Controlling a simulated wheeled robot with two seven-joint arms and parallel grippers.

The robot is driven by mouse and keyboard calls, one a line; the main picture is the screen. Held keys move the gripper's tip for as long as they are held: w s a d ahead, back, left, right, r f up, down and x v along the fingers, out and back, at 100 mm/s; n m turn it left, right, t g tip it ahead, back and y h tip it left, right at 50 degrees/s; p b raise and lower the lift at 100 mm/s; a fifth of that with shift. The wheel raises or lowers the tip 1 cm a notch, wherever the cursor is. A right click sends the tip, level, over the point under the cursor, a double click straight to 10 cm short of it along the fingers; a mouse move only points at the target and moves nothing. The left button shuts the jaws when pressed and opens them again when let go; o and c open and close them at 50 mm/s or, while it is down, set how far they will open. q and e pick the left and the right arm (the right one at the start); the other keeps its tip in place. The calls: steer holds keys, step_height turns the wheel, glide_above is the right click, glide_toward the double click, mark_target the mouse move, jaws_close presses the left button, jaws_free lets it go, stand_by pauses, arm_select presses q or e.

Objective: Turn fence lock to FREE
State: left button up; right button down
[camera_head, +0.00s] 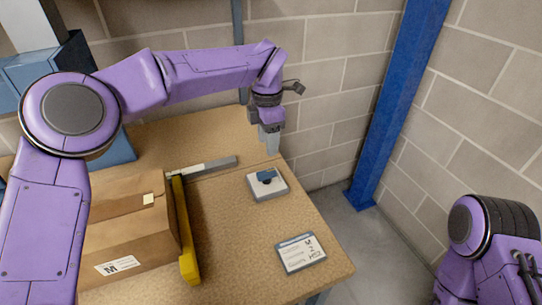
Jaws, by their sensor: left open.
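The fence lock appears to be the small grey-white block with a dark blue knob (266,176) on the tabletop. Its lettering and setting are too small to read. A yellow fence bar (184,231) stands along the right side of a cardboard box, with a grey rail (207,164) running right from its far end. My left gripper (270,144) is open and points down over the far edge of the table, beyond and above the lock, apart from it. My right gripper is out of view; only part of my right arm shows at the lower right.
The brown cardboard box (130,235) fills the table's left side. A label card (301,253) lies near the front right of the wooden table (230,265). A blue post (398,100) and block walls stand behind. Bare tabletop surrounds the lock.

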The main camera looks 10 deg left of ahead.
arm_select(q)
glide_above(267, 172)
steer(key=f, duration=0.4)
steer(key=shift+s+f+p, duration=0.35)
steer(key=shift+s+f, duration=0.05)
steer(key=f, duration=0.2)
steer(key=w+f, duration=0.1)
steer(key=f, duration=0.1)
steer(key=shift+w+f, duration=0.15)
steer(key=shift+f, duration=0.2)
steer(key=shift+s+r, duration=0.15)
steer(key=shift+s, duration=0.15)
jaws_close()
